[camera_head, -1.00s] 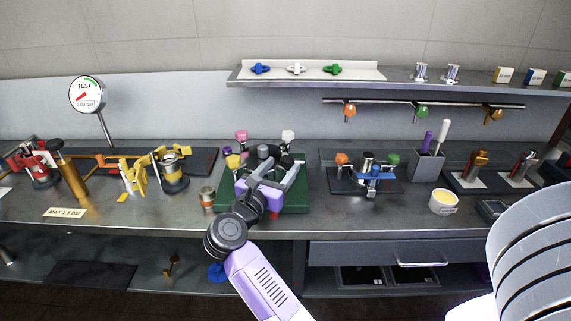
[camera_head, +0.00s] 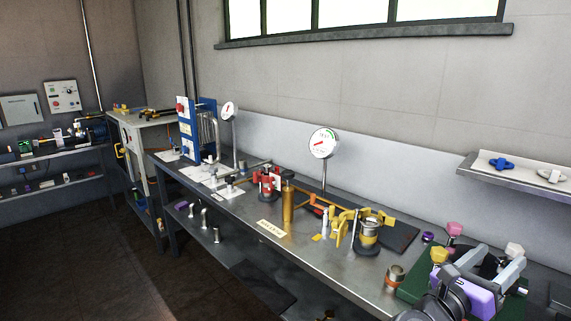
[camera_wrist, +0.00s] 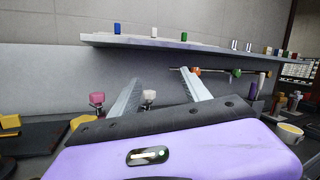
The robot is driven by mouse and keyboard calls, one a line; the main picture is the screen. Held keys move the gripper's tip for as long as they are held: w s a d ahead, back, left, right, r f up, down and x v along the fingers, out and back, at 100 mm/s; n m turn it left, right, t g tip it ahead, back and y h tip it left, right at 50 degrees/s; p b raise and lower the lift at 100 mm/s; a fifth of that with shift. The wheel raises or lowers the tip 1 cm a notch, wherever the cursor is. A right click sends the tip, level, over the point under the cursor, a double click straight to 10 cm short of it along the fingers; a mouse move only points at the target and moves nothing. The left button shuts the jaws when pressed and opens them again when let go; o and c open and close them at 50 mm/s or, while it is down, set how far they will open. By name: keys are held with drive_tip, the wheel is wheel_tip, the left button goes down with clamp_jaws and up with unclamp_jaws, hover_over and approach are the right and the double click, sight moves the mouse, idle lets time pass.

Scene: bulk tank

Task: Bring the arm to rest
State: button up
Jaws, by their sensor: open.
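My gripper (camera_head: 500,258) is purple with two grey fingers, at the lower right of the head view. It is over the green base (camera_head: 416,283) on the bench, partly covering what stands there. In the wrist view my gripper (camera_wrist: 160,84) has its two fingers spread apart with nothing held between them. Pink (camera_wrist: 97,99) and white (camera_wrist: 148,96) knobs show beyond and around the fingers. My arm behind the gripper is mostly cut off by the lower edge of the head view.
The steel bench (camera_head: 345,277) runs away to the left. A gauge (camera_head: 323,143), a yellow clamp assembly (camera_head: 365,230), a brass cylinder (camera_head: 288,207) and a small can (camera_head: 394,277) stand on it. A wall shelf (camera_head: 520,178) is above right. Dark open floor (camera_head: 110,260) lies at left.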

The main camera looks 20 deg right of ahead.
drive_tip(key=a+r+n+t+h, duration=0.2)
drive_tip(key=a+r+n+t, duration=0.3)
drive_tip(key=a+n+t, duration=0.8)
drive_tip(key=s+a+f+n+t+y, duration=0.25)
drive_tip(key=a+n+t+y, duration=0.35)
drive_tip(key=n, duration=0.6)
drive_tip(key=s+a+f+n+t+y, duration=0.1)
drive_tip(key=a+f+n+t+y, duration=0.25)
drive_tip(key=n+y, duration=0.6)
drive_tip(key=s+a+f+n+g+y, duration=0.3)
drive_tip(key=s+a+f+n, duration=0.3)
drive_tip(key=s, duration=0.4)
drive_tip(key=s+a+f+n+g+y, duration=0.4)
drive_tip(key=s+a+f+n+g, duration=0.1)
drive_tip(key=s+a+f+n, duration=0.2)
drive_tip(key=s+f+n, duration=0.1)
drive_tip(key=s+n, duration=0.1)
drive_tip(key=s, duration=0.1)
drive_tip(key=shift+a+f+g, duration=0.15)
drive_tip(key=shift+f+g, duration=0.05)
drive_tip(key=shift+g, duration=0.15)
